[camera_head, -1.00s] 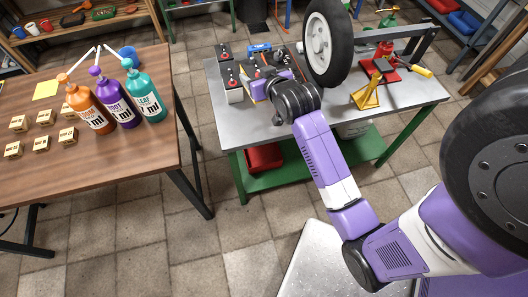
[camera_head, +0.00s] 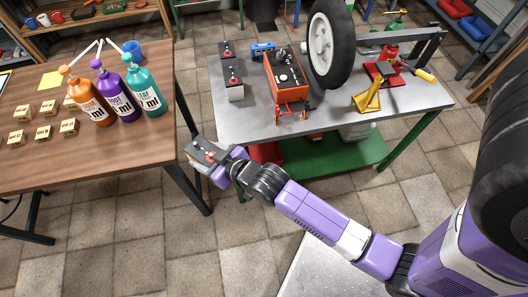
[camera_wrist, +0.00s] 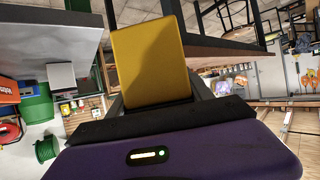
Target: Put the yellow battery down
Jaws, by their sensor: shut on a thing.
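The yellow battery (camera_wrist: 150,62) fills the middle of the wrist view, between my fingers, with its yellow face showing. In the head view the held battery (camera_head: 204,152) shows a dark top with red on it. My gripper (camera_head: 222,165) is shut on it and holds it over the floor, in the gap between the wooden table (camera_head: 110,165) and the metal workbench (camera_head: 350,115). The battery is near the right edge of the wooden table. I cannot tell its exact height against the table top.
Several small boxes (camera_head: 44,132) and three pump bottles (camera_head: 117,97) stand on the wooden table. The workbench holds two batteries (camera_head: 233,80), an orange charger (camera_head: 288,82), a wheel (camera_head: 331,42) and a red jack (camera_head: 385,70). The wooden table's front right area is bare.

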